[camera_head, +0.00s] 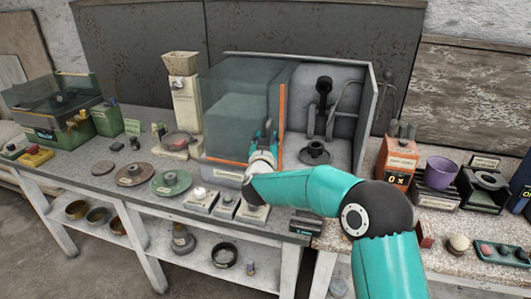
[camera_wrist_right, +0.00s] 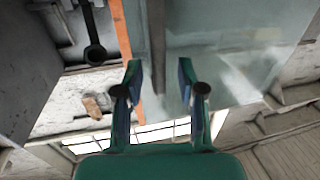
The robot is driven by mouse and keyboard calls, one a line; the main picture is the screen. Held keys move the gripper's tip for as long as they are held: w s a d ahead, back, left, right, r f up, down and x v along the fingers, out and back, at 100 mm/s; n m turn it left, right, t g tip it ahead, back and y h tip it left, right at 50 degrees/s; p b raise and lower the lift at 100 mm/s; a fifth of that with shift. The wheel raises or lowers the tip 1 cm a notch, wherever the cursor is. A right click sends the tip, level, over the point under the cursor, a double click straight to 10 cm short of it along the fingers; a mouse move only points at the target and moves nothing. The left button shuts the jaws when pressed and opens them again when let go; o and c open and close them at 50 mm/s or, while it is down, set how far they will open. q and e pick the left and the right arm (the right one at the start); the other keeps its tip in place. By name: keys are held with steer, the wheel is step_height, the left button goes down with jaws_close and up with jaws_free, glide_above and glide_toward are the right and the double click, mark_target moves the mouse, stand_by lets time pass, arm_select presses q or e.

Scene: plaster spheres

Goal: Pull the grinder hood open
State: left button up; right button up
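The grinder hood (camera_head: 235,100) is a clear, greenish box with an orange edge. It covers the left part of the grey grinder booth (camera_head: 364,110), and the right part is uncovered. My right gripper (camera_head: 267,132) is at the hood's front, just left of the orange edge. In the right wrist view the hood's clear panel (camera_wrist_right: 215,55) and orange edge (camera_wrist_right: 122,30) show beyond my right gripper (camera_wrist_right: 160,72). Its fingers are apart, with a dark upright bar (camera_wrist_right: 157,40) between and beyond them; contact cannot be told. My left gripper is not in view.
A black spindle fixture (camera_head: 315,153) stands in the uncovered booth. Discs, including a green one (camera_head: 171,182), and small control boxes (camera_head: 201,199) line the front bench edge. An orange box (camera_head: 398,160) and purple bowl (camera_head: 441,172) stand on the right table.

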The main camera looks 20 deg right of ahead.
steer(key=v, duration=1)
steer(key=shift+s+f, duration=0.1)
steer(key=s+a+f+n+g+y, duration=0.1)
steer(key=s+a+f+g+y, duration=0.15)
steer(key=f, duration=0.65)
steer(key=s+a+f+n+g+y, duration=0.1)
steer(key=s+a+f+y, duration=0.15)
steer(key=f, duration=0.75)
steer(key=s+a+f+n+g+y, duration=0.1)
steer(key=s+f+n+g+y, duration=0.15)
steer(key=f, duration=0.65)
steer(key=s+a+f+g+y, duration=0.1)
steer(key=s+a+f+g, duration=0.1)
steer(key=s+f, duration=0.3)
steer(key=s+a+f+g+y, duration=0.2)
steer(key=s+f+g, duration=0.2)
steer(key=s, duration=0.9)
steer(key=s+a+f+m+g+y, duration=0.1)
steer(key=s+a+f+g+y, duration=0.1)
steer(key=s+f, duration=0.3)
steer(key=s+g, duration=0.1)
steer(key=s, duration=0.3)
steer(key=shift+f, duration=0.3)
steer(key=shift+s, duration=0.1)
